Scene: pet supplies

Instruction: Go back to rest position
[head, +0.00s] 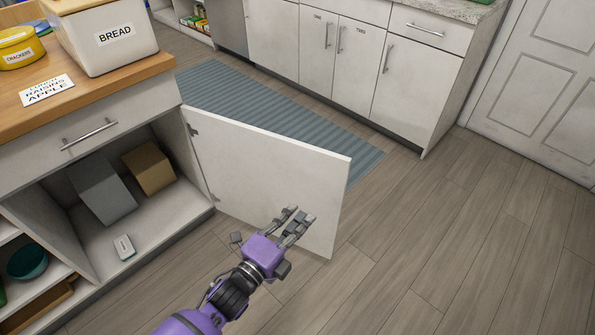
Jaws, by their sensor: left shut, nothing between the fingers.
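My left gripper (292,222), on a purple arm, reaches up from the bottom middle of the head view. It is shut and empty. It is in front of the white cabinet door (262,180), near its lower right part; I cannot tell whether the fingers touch it. The door stands open, swung out from the island cabinet. My right gripper is not in view.
Inside the open cabinet are a grey box (100,190), a brown box (148,167) and a small white item (124,247). A bread bin (105,40) stands on the wooden counter (120,82) above. A striped blue rug (270,115) lies behind the door. The wooden floor at right is clear.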

